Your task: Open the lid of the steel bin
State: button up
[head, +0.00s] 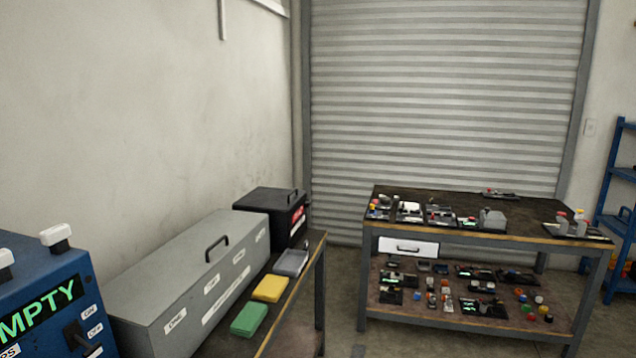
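The steel bin appears to be the long grey metal box (150,290) on the left bench, against the wall. Its top looks closed and flat. A dark handle (216,248) sits on its upper front side, with white labels along the front. A smaller black box (268,203) with its own top handle and a red label stands just behind it. My gripper is not in view.
A blue box (45,305) with a green display stands at lower left, close to the grey bin. Green (249,319) and yellow (270,289) pads and a grey tray (291,262) lie before the bin. A cluttered workbench (455,240) stands right; floor shows between benches.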

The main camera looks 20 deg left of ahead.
aim_at(284, 200)
jog(key=z, duration=0.05)
jog(key=i, duration=1.7)
jog(key=u, duration=0.75)
jog(key=i, duration=1.25)
jog(key=u, duration=1.7)
jog(key=i, duration=0.6)
jog(key=u, duration=0.4)
